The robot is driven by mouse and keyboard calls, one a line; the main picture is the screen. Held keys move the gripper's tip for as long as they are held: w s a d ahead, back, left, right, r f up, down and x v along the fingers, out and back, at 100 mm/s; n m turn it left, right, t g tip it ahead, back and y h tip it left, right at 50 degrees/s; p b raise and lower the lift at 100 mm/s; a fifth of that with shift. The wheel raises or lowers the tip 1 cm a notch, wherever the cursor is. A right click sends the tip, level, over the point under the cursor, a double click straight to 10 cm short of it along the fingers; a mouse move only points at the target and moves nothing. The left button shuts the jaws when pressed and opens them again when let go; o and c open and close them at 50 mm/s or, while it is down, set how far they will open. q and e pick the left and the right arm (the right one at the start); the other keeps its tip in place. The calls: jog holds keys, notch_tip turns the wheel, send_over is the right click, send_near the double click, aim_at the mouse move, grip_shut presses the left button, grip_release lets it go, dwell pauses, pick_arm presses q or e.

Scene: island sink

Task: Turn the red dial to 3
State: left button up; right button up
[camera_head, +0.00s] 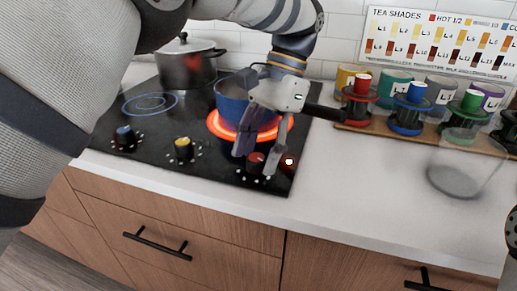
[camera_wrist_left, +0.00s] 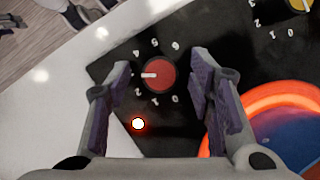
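The red dial (camera_head: 256,162) is at the front right of the black cooktop (camera_head: 205,165). In the left wrist view the red dial (camera_wrist_left: 160,74) has a white mark pointing left, between the printed 2 and 4. A finger covers the place between those digits. My left gripper (camera_head: 257,158) is open, pointing down at the dial, one finger on each side. In the wrist view gaps show between the dial and both fingers of the left gripper (camera_wrist_left: 161,80). My right gripper is not in view.
A blue pot (camera_head: 232,98) stands on a glowing red burner (camera_head: 214,124) just behind the fingers. A lit indicator (camera_head: 289,161) is right of the dial. A yellow dial (camera_head: 184,149) and blue dial (camera_head: 125,137) are left.

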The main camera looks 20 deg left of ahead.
aim_at(258, 156)
pick_arm(q)
jog(key=shift+r, duration=0.1)
notch_tip(258, 156, up, 8)
jog(key=shift+a+r, duration=0.1)
jog(key=shift+r, duration=0.15)
jog(key=shift+s+r, duration=0.1)
jog(key=shift+r, duration=0.5)
